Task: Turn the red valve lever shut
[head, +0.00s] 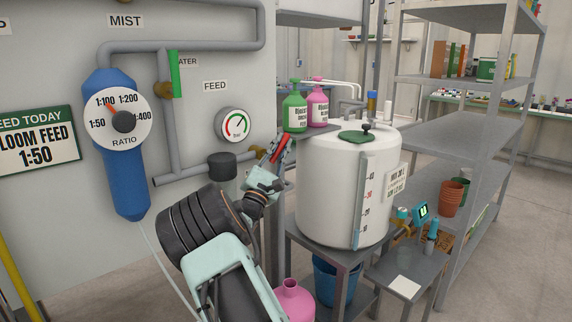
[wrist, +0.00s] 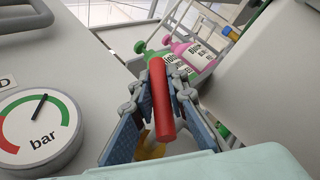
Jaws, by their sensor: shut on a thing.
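The red valve lever (head: 276,149) shows as a small red piece between my fingers in the head view. In the wrist view the red lever (wrist: 162,105) is a long red bar running through the middle of my gripper (wrist: 160,85). My gripper (head: 279,148) is shut on the lever, with one finger on each side of it. A brass valve part (wrist: 152,150) shows below the lever, partly hidden by my fingers. In the head view the brass valve (head: 253,152) sits at the pipe's right end.
A pressure gauge (head: 234,124) is on the panel just left of my gripper. Green (head: 294,112) and pink (head: 317,108) bottles stand close behind on a small shelf. A white tank (head: 335,200) stands to the right. A green lever (head: 175,75) is on another valve.

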